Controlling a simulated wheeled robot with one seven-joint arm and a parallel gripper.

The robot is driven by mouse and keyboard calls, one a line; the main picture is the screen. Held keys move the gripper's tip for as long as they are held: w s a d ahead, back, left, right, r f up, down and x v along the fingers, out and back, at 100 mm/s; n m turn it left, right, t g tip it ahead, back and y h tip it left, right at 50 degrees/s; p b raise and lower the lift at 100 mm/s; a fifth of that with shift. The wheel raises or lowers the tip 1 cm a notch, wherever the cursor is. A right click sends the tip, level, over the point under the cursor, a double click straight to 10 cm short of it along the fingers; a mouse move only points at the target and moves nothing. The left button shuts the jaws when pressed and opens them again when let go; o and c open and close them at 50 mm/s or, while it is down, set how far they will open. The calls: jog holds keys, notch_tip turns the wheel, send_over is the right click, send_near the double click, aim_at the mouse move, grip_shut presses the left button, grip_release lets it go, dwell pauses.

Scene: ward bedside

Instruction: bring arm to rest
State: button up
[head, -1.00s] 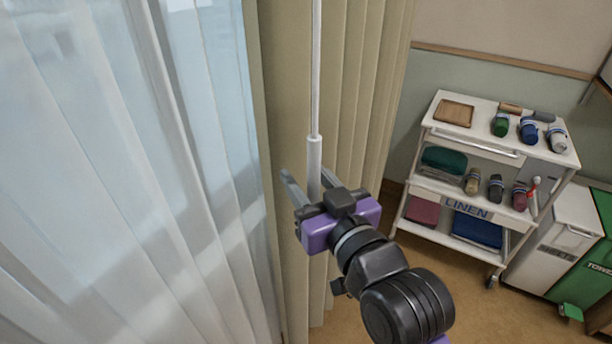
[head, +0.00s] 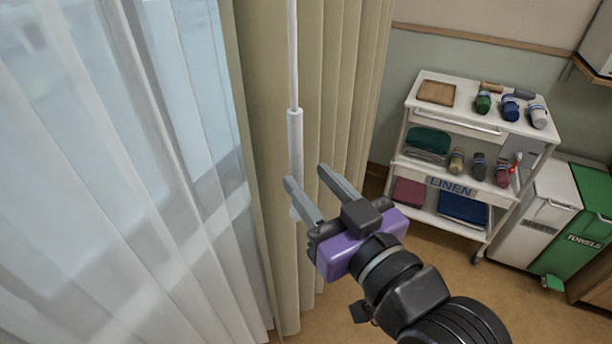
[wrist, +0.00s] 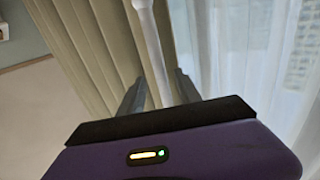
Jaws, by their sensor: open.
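My gripper (head: 305,190) is open, with its two grey fingers apart and nothing held between them. In the head view it is in front of the beige curtain, close to a white hanging wand (head: 295,150). The wand hangs from above, and its thicker handle is by the fingertips. In the wrist view the wand (wrist: 152,50) runs down toward the space between the two fingers (wrist: 157,92). I cannot tell whether the wand touches a finger. My arm reaches in from the lower right.
A beige curtain (head: 345,80) and a sheer white curtain (head: 120,190) fill the left. A white linen cart (head: 460,125) with bottles and folded cloths stands at the right, beside a white bin (head: 540,215) and a green towels bin (head: 582,235). Open floor (head: 450,270) lies before the cart.

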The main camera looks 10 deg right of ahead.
jog(key=shift+r, duration=0.1)
dwell(0.3)
jog(key=s+d+f+m+t+h, duration=0.35)
jog(key=s+d+f, duration=0.35)
jog(key=s+d, duration=0.25)
jog(key=s+d+f+g+h, duration=0.1)
jog(key=s+f+g, duration=0.1)
jog(key=s+f, duration=0.2)
jog(key=s+d+f+g, duration=0.1)
jog(key=s+f, duration=0.4)
jog(key=s, duration=0.6)
jog(key=s+d+f+g+h, duration=0.1)
jog(key=s+f+g, duration=0.1)
jog(key=s+f, duration=0.2)
jog(key=s, duration=0.3)
jog(key=shift+s+d+f+g+h, duration=0.25)
jog(key=shift+s+d+g+h, duration=0.1)
jog(key=shift+a+m, duration=0.15)
jog(key=shift+m, duration=0.1)
jog(key=shift+c, duration=0.4)
